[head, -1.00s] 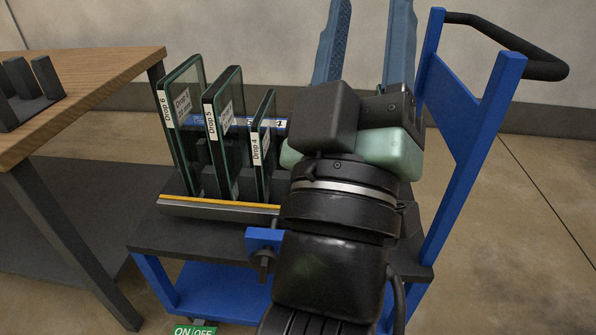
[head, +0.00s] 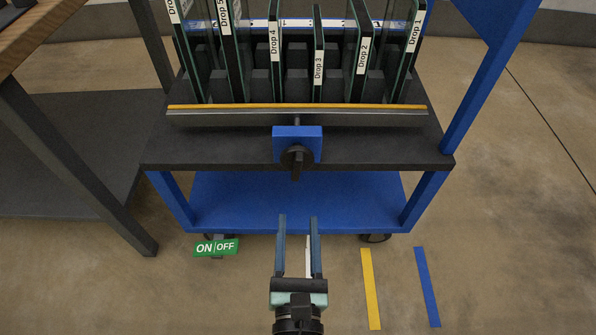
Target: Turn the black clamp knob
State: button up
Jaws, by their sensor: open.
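The black clamp knob (head: 297,158) sits on the front of a blue clamp block (head: 297,136) at the middle of the cart's front edge. Its handle points downward. A short rod runs from the block back to the metal clamp bar (head: 300,119) with a yellow strip along its top. My gripper (head: 298,217) is in the lower middle of the head view, below the knob in the picture. Its two long blue-grey fingers point up toward the cart. They are apart with nothing between them, and they do not touch the knob.
Several glass panels labelled Drop (head: 274,45) stand upright behind the bar. The cart has a dark top (head: 385,148), blue lower shelf (head: 297,200) and blue right post (head: 492,75). A wooden-topped table (head: 40,30) stands left. A green ON/OFF label (head: 216,248) and floor stripes lie in front.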

aim_at(298, 170)
jog(key=w+p, duration=0.2)
jog(key=w, duration=0.9)
jog(key=shift+w, duration=0.1)
grip_shut()
